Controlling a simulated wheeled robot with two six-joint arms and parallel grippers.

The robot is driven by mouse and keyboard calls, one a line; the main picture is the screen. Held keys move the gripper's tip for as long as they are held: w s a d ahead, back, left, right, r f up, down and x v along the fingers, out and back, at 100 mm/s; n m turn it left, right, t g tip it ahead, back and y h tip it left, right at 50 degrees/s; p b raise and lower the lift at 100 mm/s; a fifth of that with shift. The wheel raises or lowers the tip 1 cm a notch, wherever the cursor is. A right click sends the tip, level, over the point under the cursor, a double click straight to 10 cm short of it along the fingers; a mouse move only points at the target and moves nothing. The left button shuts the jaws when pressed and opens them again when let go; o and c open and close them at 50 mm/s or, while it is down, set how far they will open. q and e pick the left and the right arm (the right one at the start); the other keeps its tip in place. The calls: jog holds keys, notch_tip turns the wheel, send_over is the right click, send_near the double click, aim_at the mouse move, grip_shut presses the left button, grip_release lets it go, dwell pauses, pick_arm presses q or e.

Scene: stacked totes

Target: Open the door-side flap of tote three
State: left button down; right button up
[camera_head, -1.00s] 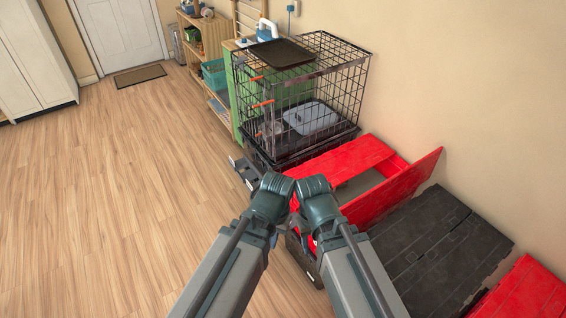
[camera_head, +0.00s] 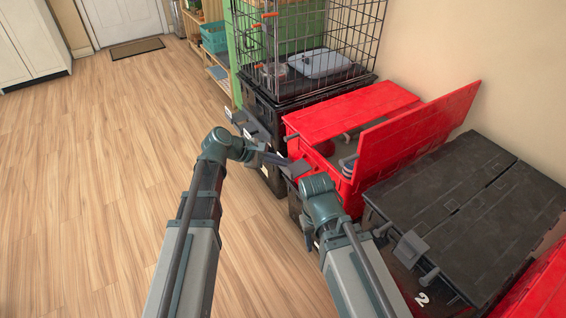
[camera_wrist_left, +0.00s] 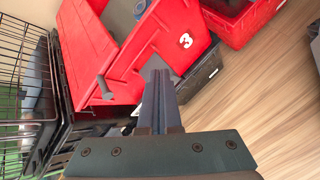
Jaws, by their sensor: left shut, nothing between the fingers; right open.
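Tote three is the red tote (camera_head: 340,185); its white 3 shows on its red front in the left wrist view (camera_wrist_left: 185,40). Its door-side flap (camera_head: 350,108) lies flat and closed, with a small grey peg (camera_head: 291,138) at its front edge, also seen in the wrist view (camera_wrist_left: 105,89). Its other flap (camera_head: 415,130) stands raised, baring part of the inside. My left gripper (camera_head: 283,162) is shut and empty in front of the tote, near its front edge; its fingers also show in the wrist view (camera_wrist_left: 160,85). My right gripper (camera_head: 310,236) is open, lower down, mostly hidden by its own wrist.
A wire cage (camera_head: 305,45) stands on a black tote (camera_head: 262,115) on the door side of tote three. A closed black tote (camera_head: 460,215) marked 2 is on the other side, with another red tote (camera_head: 540,290) beyond. The wood floor (camera_head: 110,180) at left is clear.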

pick_arm(q)
jog(key=w+a+f+n+t+h+b, duration=0.2)
jog(key=w+a+f+n+t+b, duration=0.25)
jog(key=w+a+n+b, duration=0.3)
jog(key=a+f+b+x, duration=0.1)
jog(key=b+x, duration=0.3)
jog(key=x, duration=0.6)
pick_arm(e)
notch_tip(320, 180, down, 14)
pick_arm(q)
jog(key=shift+n, duration=0.25)
jog(key=shift+s+d+r+p, duration=0.1)
jog(key=shift+d+r+p, duration=0.1)
jog(key=shift+r+p, duration=0.5)
jog(key=shift+d+r+p, duration=0.2)
jog(key=shift+r+p, duration=0.35)
jog(key=shift+r, duration=0.25)
jog(key=shift+s+d+r+p, duration=0.1)
jog(key=shift+d+r+p, duration=0.1)
jog(key=shift+r+p, duration=0.55)
pick_arm(e)
jog(key=shift+r, duration=1.85)
pick_arm(q)
jog(key=shift+r, duration=0.1)
